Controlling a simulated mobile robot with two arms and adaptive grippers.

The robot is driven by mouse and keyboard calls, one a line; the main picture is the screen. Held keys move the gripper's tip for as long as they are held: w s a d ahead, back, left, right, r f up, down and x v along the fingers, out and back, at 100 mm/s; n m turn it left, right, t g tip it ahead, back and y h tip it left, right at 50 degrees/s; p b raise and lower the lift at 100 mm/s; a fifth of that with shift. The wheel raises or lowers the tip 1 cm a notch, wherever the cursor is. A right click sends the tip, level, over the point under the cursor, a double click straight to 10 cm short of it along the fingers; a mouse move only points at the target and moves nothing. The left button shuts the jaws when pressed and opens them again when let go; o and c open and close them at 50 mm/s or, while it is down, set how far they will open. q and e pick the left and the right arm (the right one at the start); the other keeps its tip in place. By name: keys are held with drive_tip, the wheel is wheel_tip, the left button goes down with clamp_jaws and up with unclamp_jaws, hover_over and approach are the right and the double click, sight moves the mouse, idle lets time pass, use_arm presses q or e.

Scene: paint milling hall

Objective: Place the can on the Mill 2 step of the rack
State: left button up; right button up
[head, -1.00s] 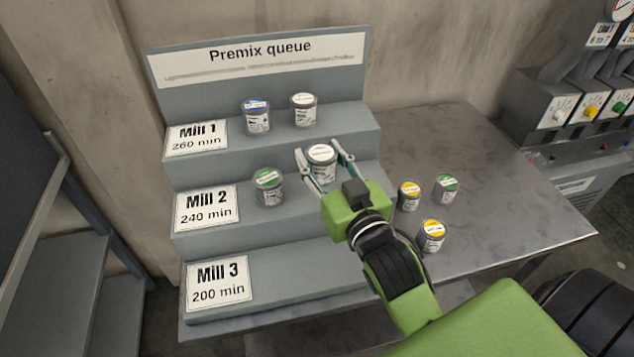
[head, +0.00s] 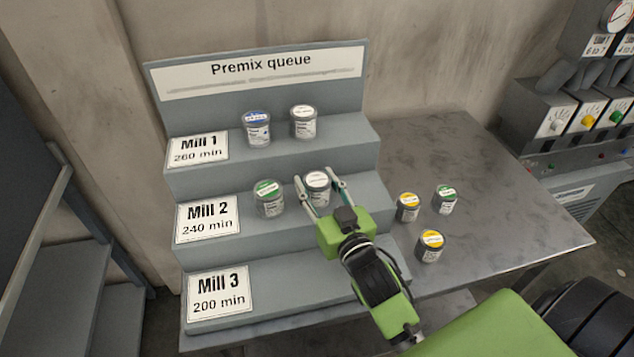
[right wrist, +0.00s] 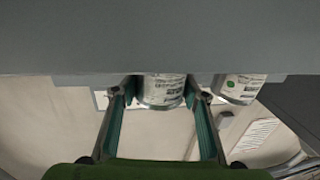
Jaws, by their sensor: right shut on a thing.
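The can with a white lid (head: 317,187) is between the fingers of my right gripper (head: 314,178), which is shut on it. It is upright at the Mill 2 step (head: 345,207) of the rack, to the right of a green-lidded can (head: 269,198). I cannot tell whether its base touches the step. In the right wrist view the held can (right wrist: 162,90) shows between the two fingers (right wrist: 161,90), with the other can (right wrist: 238,88) beside it, apart. My left gripper is not in view.
A blue-lidded can (head: 256,128) and a white-lidded can (head: 303,122) stand on the Mill 1 step. The Mill 3 step (head: 300,278) is empty. Two yellow-lidded cans (head: 408,208) and a green-lidded can (head: 445,200) stand on the table (head: 500,190) right of the rack.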

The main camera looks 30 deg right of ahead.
drive_tip(key=o, duration=1.3)
drive_tip(key=shift+r, duration=0.15)
drive_tip(key=shift+s+f, duration=0.2)
drive_tip(key=shift+s, duration=0.15)
drive_tip(key=s+b, duration=0.1)
drive_tip(key=s, duration=0.2)
drive_tip(key=s+b, duration=0.1)
drive_tip(key=s, duration=0.3)
drive_tip(key=s+a+b, duration=0.1)
drive_tip(key=s, duration=0.3)
drive_tip(key=shift+s+r, duration=0.15)
